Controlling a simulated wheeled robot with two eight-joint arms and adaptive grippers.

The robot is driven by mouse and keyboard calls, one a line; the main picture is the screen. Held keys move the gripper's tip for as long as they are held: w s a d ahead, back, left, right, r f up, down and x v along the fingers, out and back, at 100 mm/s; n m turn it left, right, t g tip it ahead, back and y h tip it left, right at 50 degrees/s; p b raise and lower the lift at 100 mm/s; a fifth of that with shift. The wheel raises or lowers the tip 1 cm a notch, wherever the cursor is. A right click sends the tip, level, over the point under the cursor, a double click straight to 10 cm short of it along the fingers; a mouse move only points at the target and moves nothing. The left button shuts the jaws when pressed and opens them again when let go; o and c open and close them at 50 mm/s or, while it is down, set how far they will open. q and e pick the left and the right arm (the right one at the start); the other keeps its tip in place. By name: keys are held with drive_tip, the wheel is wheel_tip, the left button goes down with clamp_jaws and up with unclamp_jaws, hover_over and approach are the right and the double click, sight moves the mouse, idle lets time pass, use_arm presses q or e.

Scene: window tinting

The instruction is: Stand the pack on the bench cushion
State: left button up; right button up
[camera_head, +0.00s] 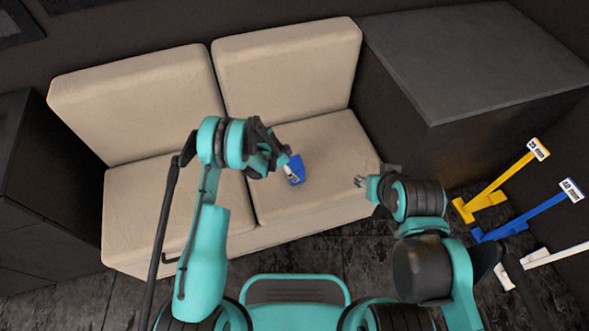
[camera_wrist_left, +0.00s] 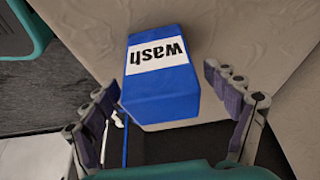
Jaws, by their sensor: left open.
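The pack (camera_head: 297,170) is a small blue box with a white label, over the right seat cushion (camera_head: 335,150) of the beige bench. In the left wrist view the pack (camera_wrist_left: 162,98) shows a label reading "wash", upside down in the picture. My left gripper (camera_head: 283,158) is open right beside the pack. In the wrist view its fingers are spread on either side of the pack with gaps, not closed on it. Whether the pack's base touches the cushion is hard to tell. My right gripper (camera_head: 361,182) hovers near the cushion's right edge, away from the pack; its jaws are too small to judge.
The left seat cushion (camera_head: 140,210) is bare, and tall backrests (camera_head: 285,65) rise behind. A dark block (camera_head: 470,60) stands right of the bench. Yellow (camera_head: 505,182), blue (camera_head: 525,218) and white tagged pieces stand at the far right. Dark floor lies in front.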

use_arm(q)
drive_tip(key=s+a+r+n+t+y+p, duration=0.1)
drive_tip(key=s+a+r+n, duration=0.15)
drive_tip(key=r, duration=0.85)
drive_tip(key=s+a+r+n+t, duration=0.1)
drive_tip(key=s+a+r+n, duration=0.2)
drive_tip(key=r, duration=0.9)
drive_tip(key=s+a+r+n+t+y+p, duration=0.15)
drive_tip(key=a+r, duration=0.25)
drive_tip(key=r, duration=0.7)
drive_tip(key=s+a+r+n+t+y, duration=0.1)
drive_tip(key=s+a+r+n, duration=0.2)
drive_tip(key=s, duration=0.7)
drive_tip(key=s+a+r+n+t, duration=0.1)
drive_tip(key=s+a+r+n, duration=0.2)
drive_tip(key=s, duration=0.7)
drive_tip(key=shift+s+a+r+n+y, duration=0.2)
drive_tip(key=shift+s+r+n+y, duration=0.15)
drive_tip(key=shift+r+n, duration=0.5)
drive_tip(key=shift+r, duration=0.1)
